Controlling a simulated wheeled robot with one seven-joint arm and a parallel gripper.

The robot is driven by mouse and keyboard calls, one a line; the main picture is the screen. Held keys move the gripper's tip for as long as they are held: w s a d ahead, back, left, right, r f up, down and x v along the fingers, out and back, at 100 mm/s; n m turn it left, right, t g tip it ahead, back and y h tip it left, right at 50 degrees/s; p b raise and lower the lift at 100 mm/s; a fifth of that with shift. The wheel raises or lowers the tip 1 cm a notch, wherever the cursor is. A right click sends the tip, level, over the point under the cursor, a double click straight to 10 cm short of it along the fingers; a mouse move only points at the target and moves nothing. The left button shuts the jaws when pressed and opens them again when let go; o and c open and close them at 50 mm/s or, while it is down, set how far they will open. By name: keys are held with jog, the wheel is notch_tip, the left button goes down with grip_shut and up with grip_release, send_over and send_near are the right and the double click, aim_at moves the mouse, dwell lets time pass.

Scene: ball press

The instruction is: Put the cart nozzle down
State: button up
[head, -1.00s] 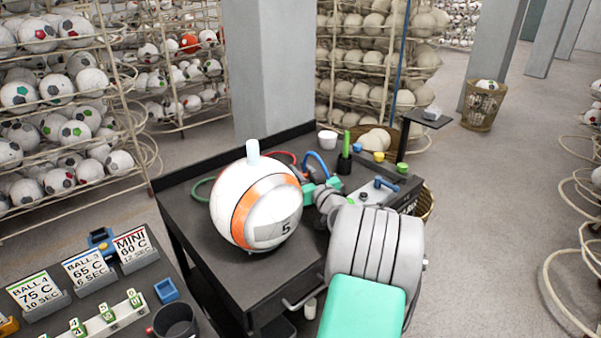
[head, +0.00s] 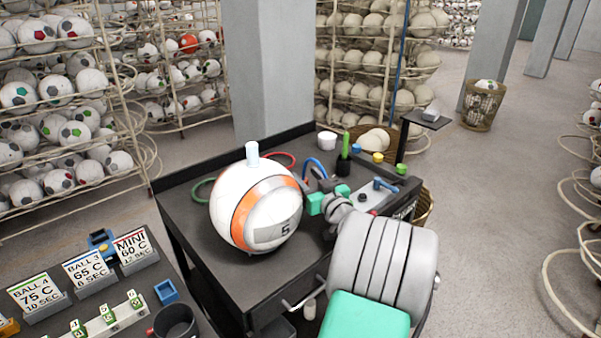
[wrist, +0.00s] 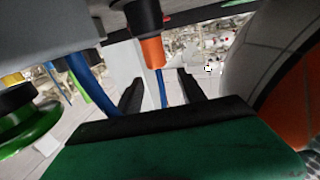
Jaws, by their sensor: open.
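The cart nozzle shows in the wrist view as a black body with an orange end (wrist: 152,52) and a blue hose. It lies between and beyond the two dark fingers of my gripper (wrist: 160,88), which are apart. In the head view my gripper (head: 323,187) is low over the cart top, just right of the large white and orange ball. There the blue hose (head: 315,164) arches behind it, and I cannot make out the nozzle clearly. Whether the nozzle touches a finger or rests fully on the cart cannot be told.
The black cart (head: 225,268) carries the ball (head: 240,195), a white cup (head: 327,140), a green-handled tool (head: 345,146) and a panel with a blue lever (head: 386,185). A table with temperature signs (head: 83,268) stands at the lower left.

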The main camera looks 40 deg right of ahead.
jog(key=b+v, duration=0.1)
jog(key=v, duration=0.6)
jog(key=shift+s, duration=0.2)
jog(key=shift+a+r, duration=0.1)
dwell(0.8)
